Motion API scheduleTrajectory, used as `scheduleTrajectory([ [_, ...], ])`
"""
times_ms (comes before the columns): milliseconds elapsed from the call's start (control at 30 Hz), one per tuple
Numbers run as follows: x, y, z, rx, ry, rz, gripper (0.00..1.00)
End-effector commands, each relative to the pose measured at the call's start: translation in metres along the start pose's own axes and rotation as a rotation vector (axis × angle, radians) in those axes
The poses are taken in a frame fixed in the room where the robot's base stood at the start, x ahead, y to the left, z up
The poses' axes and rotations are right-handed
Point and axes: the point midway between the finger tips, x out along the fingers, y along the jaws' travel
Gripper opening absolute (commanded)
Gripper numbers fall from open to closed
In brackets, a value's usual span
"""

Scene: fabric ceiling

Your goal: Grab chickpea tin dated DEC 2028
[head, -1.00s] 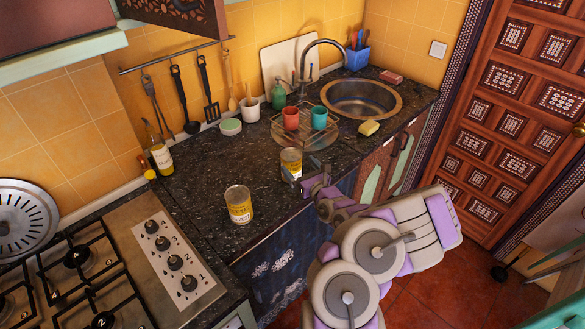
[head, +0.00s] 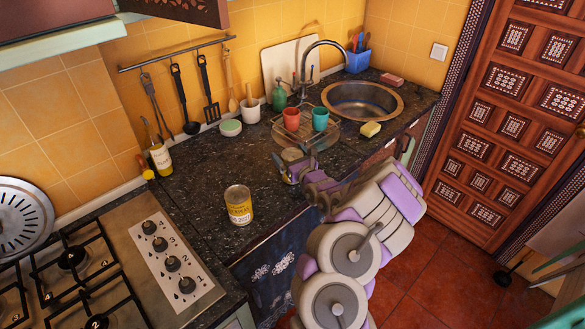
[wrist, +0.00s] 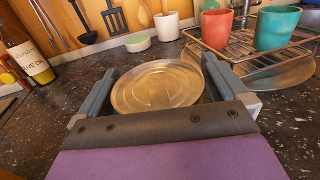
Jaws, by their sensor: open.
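One tin (head: 238,205) with a yellow label and silver lid stands upright on the dark counter, left of my gripper (head: 292,163). A second tin (head: 292,154) is mostly hidden behind my gripper in the head view, with its lid showing. In the wrist view, that tin's round silver lid (wrist: 158,87) lies between the two open fingers of my gripper (wrist: 158,66). The fingers flank the tin; I cannot tell whether either touches it. No date is readable on either tin.
A wire rack (head: 300,135) with a red cup (head: 291,119) and a teal cup (head: 320,118) stands just beyond the gripper. The sink (head: 362,100) is farther right. An oil bottle (head: 160,157) and gas hob (head: 75,270) are at left. Counter around the left tin is clear.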

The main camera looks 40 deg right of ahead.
Motion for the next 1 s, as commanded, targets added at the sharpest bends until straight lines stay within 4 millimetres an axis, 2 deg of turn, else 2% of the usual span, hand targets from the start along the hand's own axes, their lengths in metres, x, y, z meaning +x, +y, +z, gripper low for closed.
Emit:
scheduleTrajectory([
  [167, 0.0000, -0.0005, 0.0002, 0.001, 0.000, 0.000, 0.98],
  [833, -0.0002, -0.0016, -0.0002, 0.001, 0.000, -0.001, 0.34],
  [1000, -0.0002, -0.0018, -0.0001, 0.001, 0.000, -0.001, 0.32],
])
